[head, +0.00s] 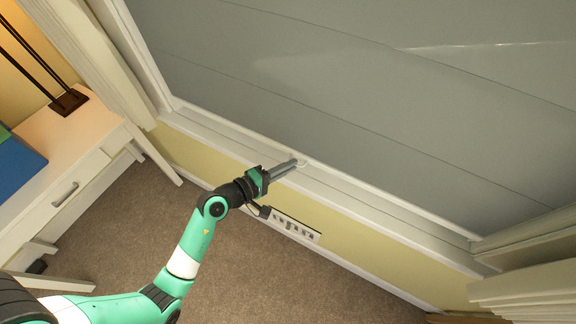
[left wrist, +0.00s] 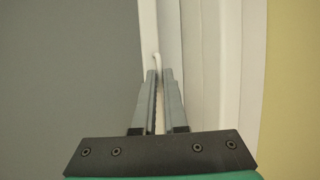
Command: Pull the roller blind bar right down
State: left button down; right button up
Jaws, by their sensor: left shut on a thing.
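The grey roller blind (head: 330,95) is spread over the window, with its lower edge close above the white sill. The white blind bar (head: 385,203) runs along that lower edge; in the left wrist view it is an upright white strip (left wrist: 149,35). A small pale pull piece (left wrist: 157,60) shows between my left fingertips. My left gripper (head: 296,163) is at the bar, about midway along it, and is shut on this piece. The fingers hide most of it. My right gripper is not in view.
A white desk (head: 75,150) with a drawer, a blue object (head: 18,168) and a dark stand (head: 68,101) is at the left. A socket strip (head: 292,226) is on the yellow wall below the sill. White window trim and pale folds bound the right. Carpet below is open.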

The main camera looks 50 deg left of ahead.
aim_at(288, 180)
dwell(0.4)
pick_arm(q)
notch_tip(288, 180, down, 5)
jog(key=b, duration=0.4)
jog(key=shift+r, duration=0.1)
jog(key=c, duration=1)
grip_release()
jog(key=shift+o, duration=0.2)
jog(key=shift+r, duration=0.1)
